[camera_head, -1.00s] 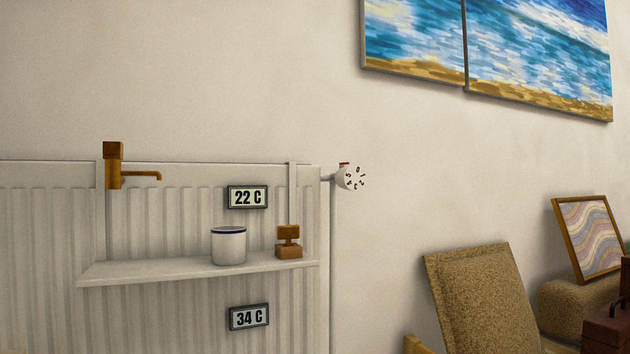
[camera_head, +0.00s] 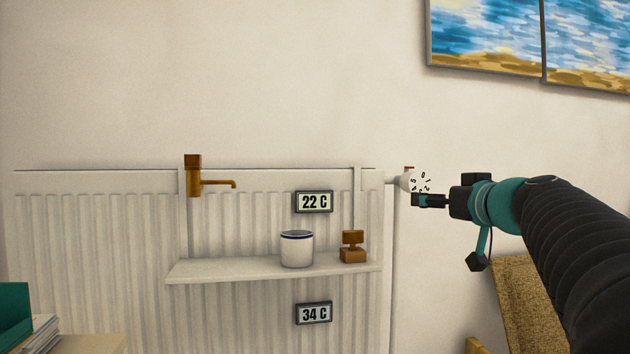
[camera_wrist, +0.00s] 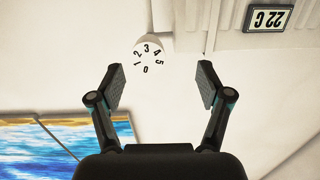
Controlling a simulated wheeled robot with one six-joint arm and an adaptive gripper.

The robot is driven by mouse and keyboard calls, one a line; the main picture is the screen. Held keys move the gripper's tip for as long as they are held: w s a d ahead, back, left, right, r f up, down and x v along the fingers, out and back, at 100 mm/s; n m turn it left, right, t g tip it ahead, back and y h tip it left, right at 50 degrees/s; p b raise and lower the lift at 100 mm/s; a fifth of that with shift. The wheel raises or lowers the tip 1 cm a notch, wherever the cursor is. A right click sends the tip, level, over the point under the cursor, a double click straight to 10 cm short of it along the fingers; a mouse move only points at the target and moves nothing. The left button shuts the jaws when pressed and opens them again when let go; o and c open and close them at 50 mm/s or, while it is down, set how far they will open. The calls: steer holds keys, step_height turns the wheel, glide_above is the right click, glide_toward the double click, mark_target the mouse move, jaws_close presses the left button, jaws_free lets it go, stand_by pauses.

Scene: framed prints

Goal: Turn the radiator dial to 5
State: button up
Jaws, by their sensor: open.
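The white radiator dial (camera_head: 417,182) sits at the radiator's upper right corner, with black numbers around its face. A small red mark (camera_head: 408,168) is above it; the 0 is near the top of the face, the 5 to its left. In the wrist view the dial (camera_wrist: 148,58) appears upside down, with 0 at the bottom and 5 at right. My gripper (camera_head: 424,201) is in front of the dial, close to its lower edge in the picture. In the wrist view my gripper (camera_wrist: 160,74) is open and empty, with the dial ahead, between and beyond its fingertips. No contact shows.
The white radiator (camera_head: 90,260) carries a shelf (camera_head: 230,272) with a mug (camera_head: 297,250) and a small wooden object (camera_head: 352,247). Displays read 22 C (camera_head: 314,202) and 34 C (camera_head: 314,313). A brown tap-like hook (camera_head: 193,178) is at left.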

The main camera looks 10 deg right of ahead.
mark_target(411, 184)
steer(key=shift+t, duration=0.3)
steer(key=w+p, duration=0.1)
steer(key=w, duration=0.3)
steer(key=w+d+r+p, duration=0.1)
steer(key=w, duration=0.4)
steer(key=w+r+p, duration=0.1)
steer(key=w+p, duration=0.1)
steer(key=w, duration=0.3)
steer(key=shift+d, duration=0.15)
steer(key=c, duration=1.1)
